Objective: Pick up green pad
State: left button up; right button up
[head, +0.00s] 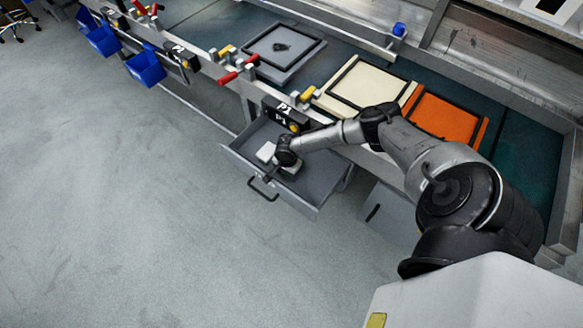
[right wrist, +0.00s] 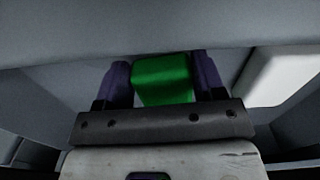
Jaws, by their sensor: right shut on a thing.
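The green pad (right wrist: 162,79) is between the two dark fingers of my right gripper (right wrist: 163,85) in the right wrist view. The gripper is shut on it. In the head view my right gripper (head: 286,160) reaches down into an open grey drawer (head: 315,194) under the bench. A small part of the green pad (head: 292,172) shows below the gripper there; the rest is hidden by the gripper. I cannot tell whether the pad touches the drawer floor. My left gripper is not in view.
A white pad (head: 266,152) lies in the drawer beside the gripper, also at the right of the wrist view (right wrist: 285,77). Drawer walls stand close around. Above, the bench holds grey, cream (head: 368,85) and orange (head: 446,117) panels. The floor (head: 130,200) at left is clear.

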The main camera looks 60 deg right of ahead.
jog(key=shift+r, duration=0.1)
jog(key=shift+a+r+p, duration=0.2)
jog(key=shift+r+p, duration=0.25)
jog(key=shift+p, duration=0.2)
notch_tip(320, 180, up, 10)
jog(key=p, duration=0.5)
jog(key=w+a+p, duration=0.1)
jog(key=a+p, duration=0.1)
jog(key=a, duration=0.7)
jog(key=w+a+p, duration=0.1)
jog(key=w+a, duration=0.1)
jog(key=a, duration=0.8)
jog(key=shift+w+a+r+p, duration=0.2)
jog(key=shift+w+p, duration=0.1)
jog(key=shift+p, duration=0.1)
jog(key=shift+o, duration=1.4)
jog(key=shift+d, duration=0.1)
jog(key=shift+c, duration=1.2)
jog(key=shift+w+r, duration=0.1)
